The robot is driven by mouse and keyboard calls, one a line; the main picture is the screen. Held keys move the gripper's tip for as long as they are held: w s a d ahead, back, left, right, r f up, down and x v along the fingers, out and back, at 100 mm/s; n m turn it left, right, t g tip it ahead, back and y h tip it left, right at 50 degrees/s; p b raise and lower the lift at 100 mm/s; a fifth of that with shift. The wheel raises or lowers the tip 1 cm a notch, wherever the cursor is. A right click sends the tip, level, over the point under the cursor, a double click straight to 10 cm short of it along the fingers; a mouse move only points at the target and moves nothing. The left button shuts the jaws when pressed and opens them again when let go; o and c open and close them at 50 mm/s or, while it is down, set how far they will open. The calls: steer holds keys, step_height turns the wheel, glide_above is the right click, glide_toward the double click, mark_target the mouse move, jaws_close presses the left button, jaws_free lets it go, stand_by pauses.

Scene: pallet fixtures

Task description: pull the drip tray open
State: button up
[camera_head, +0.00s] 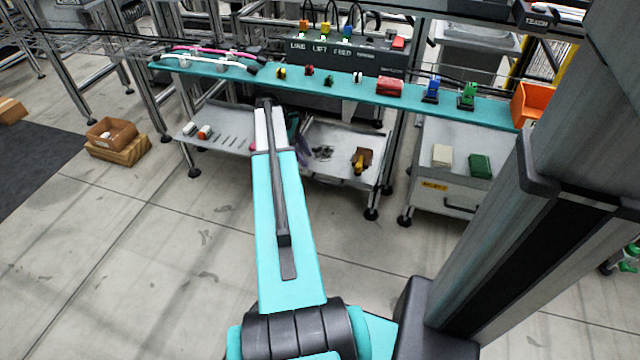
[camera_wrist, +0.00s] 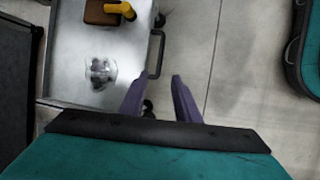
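The drip tray (camera_head: 335,172) is a shallow grey metal tray under the teal counter, right of my arm in the head view. It holds a dark stain and a brown block with a yellow part (camera_head: 361,160). In the wrist view the tray (camera_wrist: 85,50) fills the upper left, with a dark bar handle (camera_wrist: 156,55) on its right edge. My gripper (camera_wrist: 158,85) is open, its two purple fingers apart and nothing seen between them. The handle lies just beyond the fingertips, roughly in line with the gap; I cannot tell the depth. In the head view my arm hides most of the gripper.
A left shelf (camera_head: 222,138) holds small parts. A grey drawer unit (camera_head: 445,195) with a beige and a green block stands at right. The teal counter (camera_head: 330,85) runs above, with a control box (camera_head: 345,55) on it. The floor in front is clear.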

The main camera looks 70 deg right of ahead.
mark_target(321, 182)
steer(key=shift+s, duration=0.1)
stand_by(0.3)
steer(key=b+x, duration=0.5)
steer(key=x, duration=0.8)
steer(key=shift+s+d+f, duration=0.1)
steer(key=shift+f, duration=0.25)
jaws_close()
